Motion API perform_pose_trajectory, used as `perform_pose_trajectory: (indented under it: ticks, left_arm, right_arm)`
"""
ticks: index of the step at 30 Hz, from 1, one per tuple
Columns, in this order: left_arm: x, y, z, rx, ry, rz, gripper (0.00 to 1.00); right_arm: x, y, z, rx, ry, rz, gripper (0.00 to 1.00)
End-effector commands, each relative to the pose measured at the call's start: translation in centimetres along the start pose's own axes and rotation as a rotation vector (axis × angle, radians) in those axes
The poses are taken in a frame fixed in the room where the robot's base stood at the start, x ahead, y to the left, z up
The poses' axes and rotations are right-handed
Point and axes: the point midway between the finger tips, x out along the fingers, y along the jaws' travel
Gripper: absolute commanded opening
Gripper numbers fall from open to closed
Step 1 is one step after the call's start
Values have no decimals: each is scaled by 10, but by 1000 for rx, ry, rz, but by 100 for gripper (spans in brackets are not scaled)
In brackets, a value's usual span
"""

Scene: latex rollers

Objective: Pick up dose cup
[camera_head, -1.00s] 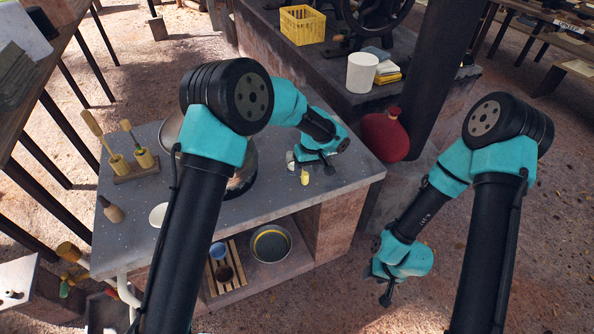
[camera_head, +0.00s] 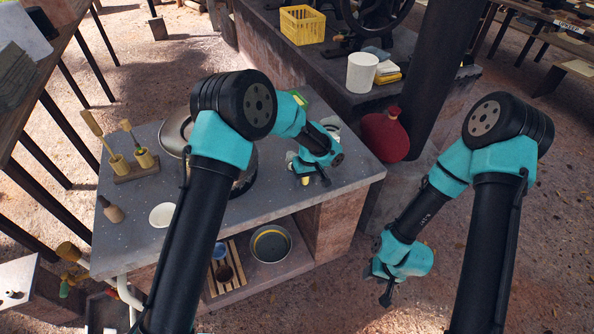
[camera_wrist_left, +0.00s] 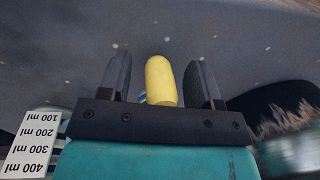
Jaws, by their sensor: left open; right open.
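My left gripper (camera_head: 308,177) is open, low over the right part of the grey counter. A yellow round-ended piece (camera_wrist_left: 161,80) stands between its two fingers in the left wrist view, with a visible gap on each side. It also shows just below the gripper in the head view (camera_head: 305,181). I cannot tell whether this piece is the dose cup or a part of it; its lower end is hidden by the gripper body. My right gripper (camera_head: 378,286) is open and empty, away from the counter at the right.
A white beaker with ml marks (camera_wrist_left: 35,142) is close beside the left gripper. A large metal bowl (camera_head: 175,130) sits behind the left arm. A small white bowl (camera_head: 162,215) and a wooden tool stand (camera_head: 136,167) are further left. The counter's front right is clear.

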Motion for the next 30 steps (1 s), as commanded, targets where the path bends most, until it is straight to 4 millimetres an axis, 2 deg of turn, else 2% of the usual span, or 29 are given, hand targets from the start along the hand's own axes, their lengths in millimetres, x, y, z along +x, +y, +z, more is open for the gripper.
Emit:
perform_pose_trajectory:
  ticks: [2,19,30]
  left_arm:
    - [0,0,0,0,0,0,58]
    - [0,0,0,0,0,0,3]
    - [-1,0,0,0,0,0,2]
  right_arm:
    - [0,0,0,0,0,0,43]
    - [0,0,0,0,0,0,43]
    - [0,0,0,0,0,0,43]
